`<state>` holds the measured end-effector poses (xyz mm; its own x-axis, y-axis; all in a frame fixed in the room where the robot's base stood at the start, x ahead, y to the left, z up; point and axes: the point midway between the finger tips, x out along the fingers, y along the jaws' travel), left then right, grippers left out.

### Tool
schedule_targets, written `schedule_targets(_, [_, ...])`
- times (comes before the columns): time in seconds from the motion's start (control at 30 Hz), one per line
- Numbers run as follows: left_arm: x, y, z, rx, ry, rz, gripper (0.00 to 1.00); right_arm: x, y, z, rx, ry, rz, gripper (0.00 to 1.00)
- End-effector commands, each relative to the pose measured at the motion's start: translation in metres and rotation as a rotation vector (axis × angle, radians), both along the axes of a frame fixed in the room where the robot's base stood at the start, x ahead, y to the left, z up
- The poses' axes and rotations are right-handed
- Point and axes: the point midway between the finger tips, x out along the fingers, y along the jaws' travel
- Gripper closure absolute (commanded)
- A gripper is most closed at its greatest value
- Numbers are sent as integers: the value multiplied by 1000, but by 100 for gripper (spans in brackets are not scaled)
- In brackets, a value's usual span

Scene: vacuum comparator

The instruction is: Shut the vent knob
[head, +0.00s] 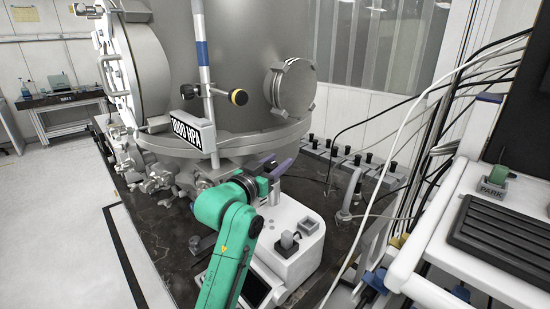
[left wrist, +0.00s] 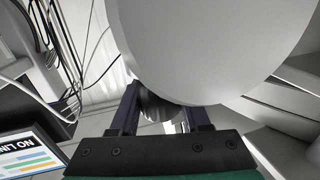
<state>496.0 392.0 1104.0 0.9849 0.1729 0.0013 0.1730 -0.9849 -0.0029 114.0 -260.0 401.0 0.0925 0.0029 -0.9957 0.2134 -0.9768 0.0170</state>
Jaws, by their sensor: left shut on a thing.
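My left gripper (head: 274,168), on a green arm, is beside the lower part of the large grey vacuum chamber (head: 236,50). In the left wrist view its two dark purple fingers (left wrist: 162,112) stand on both sides of a dark grey ribbed round knob (left wrist: 157,103), which I take to be the vent knob. The gripper is shut on it. The fingers and the pale round body above hide part of the knob, and no label on it shows. How far the knob is turned cannot be told. My right gripper is not in view.
A white instrument (head: 285,250) stands on the dark stone table (head: 150,235) below my left gripper. An HPA sign (head: 193,132) hangs on a pole. Several black-topped pegs stand behind right. Loose cables and a white cart (head: 428,262) with a PARK holder (head: 491,189) crowd the right.

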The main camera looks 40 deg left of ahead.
Motion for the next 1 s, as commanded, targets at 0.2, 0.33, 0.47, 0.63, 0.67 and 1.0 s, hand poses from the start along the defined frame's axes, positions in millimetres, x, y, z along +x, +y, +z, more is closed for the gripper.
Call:
schedule_targets(0.2, [0, -2, -1, 1, 2, -62, 100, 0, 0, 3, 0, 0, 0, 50])
schedule_targets(0.33, [1, -2, -1, -1, 2, -76, 100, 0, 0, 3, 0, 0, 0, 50])
schedule_targets(0.47, [1, -2, -1, -2, 2, -79, 100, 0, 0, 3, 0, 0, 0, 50])
schedule_targets(0.63, [1, -3, -2, -3, 3, -79, 100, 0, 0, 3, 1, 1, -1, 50])
schedule_targets(0.67, [1, -3, -2, -3, 3, -79, 100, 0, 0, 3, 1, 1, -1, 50])
schedule_targets(1.0, [1, -2, -1, -3, 1, -78, 24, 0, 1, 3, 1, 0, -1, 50])
